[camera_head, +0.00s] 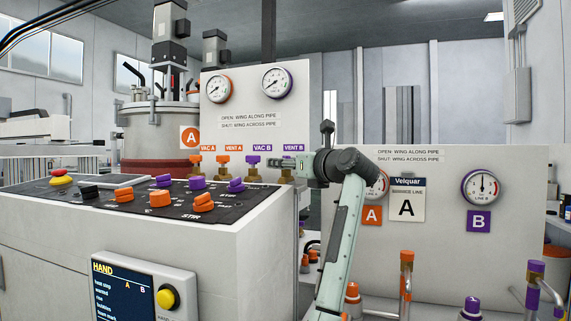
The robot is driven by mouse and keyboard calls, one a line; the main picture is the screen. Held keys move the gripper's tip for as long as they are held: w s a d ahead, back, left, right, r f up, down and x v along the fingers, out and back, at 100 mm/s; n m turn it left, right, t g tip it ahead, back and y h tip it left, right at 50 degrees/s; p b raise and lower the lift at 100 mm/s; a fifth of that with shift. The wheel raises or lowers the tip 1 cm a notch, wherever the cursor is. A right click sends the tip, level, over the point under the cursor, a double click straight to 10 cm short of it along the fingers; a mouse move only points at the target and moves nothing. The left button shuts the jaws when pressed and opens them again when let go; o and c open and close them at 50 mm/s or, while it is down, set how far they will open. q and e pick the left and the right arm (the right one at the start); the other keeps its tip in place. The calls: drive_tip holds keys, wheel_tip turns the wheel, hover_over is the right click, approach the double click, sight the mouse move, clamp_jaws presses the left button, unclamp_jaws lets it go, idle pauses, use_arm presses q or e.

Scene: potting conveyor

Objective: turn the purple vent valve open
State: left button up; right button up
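The purple vent valve (286,174) stands under the VENT B label (292,148), at the right end of the valve row. Its brass lower part shows, but my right gripper covers most of its purple wing, so I cannot tell how the wing is turned. My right gripper (277,162) reaches in from the right at the wing's height. Its fingertips are at or just in front of the valve; contact and finger opening are too small to tell. My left gripper is out of view.
Purple VAC B valve (253,165) and orange VENT A valve (223,166) stand close to the left. A black control panel (110,198) with knobs lies in front. Gauges (277,82) sit above. A signboard (520,200) stands right. Upright pipes (406,280) stand lower right.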

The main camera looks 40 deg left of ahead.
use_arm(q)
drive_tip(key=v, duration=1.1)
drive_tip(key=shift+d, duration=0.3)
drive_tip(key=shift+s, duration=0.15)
